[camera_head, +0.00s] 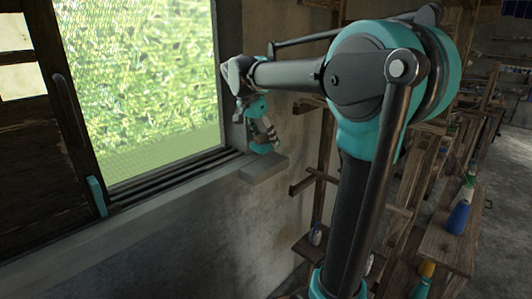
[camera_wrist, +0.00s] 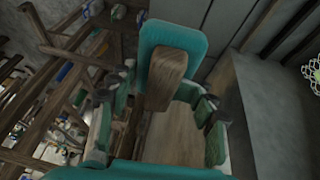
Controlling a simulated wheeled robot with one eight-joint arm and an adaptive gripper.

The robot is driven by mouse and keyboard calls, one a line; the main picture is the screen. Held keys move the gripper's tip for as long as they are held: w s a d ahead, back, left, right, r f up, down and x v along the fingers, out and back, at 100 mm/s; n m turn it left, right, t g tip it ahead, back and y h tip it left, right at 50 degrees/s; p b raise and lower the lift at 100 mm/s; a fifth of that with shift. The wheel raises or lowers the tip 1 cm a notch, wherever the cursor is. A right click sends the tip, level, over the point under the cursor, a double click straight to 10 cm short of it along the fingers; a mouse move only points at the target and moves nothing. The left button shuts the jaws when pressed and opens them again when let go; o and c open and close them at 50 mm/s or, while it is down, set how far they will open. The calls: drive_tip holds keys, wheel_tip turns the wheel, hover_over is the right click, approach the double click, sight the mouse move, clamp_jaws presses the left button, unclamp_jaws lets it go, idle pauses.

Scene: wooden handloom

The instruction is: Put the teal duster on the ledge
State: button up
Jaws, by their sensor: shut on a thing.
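The teal duster (camera_wrist: 152,42) has a rounded teal pad and a stubby wooden handle, seen close up in the wrist view. My gripper (camera_wrist: 164,106) is shut on it, with fingers on both sides of the handle. In the head view my gripper (camera_head: 262,134) points down and the duster's teal pad (camera_head: 260,148) shows small below it. The pad is right over a pale grey ledge (camera_head: 264,169) that juts out at the right end of the window sill. I cannot tell whether the pad touches the ledge. My fingers partly hide the duster's handle in the head view.
A bright window (camera_head: 140,90) and its sill (camera_head: 150,190) lie left of the ledge. A dark wooden shutter (camera_head: 40,150) with a teal piece (camera_head: 97,196) stands far left. Wooden loom frames (camera_head: 405,190) and a bench with a blue cone (camera_head: 459,217) stand at the right.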

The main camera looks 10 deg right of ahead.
drive_tip(key=shift+a+f, duration=0.1)
drive_tip(key=shift+f, duration=2.55)
drive_tip(key=o, duration=1.3)
drive_tip(key=shift+f, duration=0.1)
drive_tip(key=v, duration=1.2)
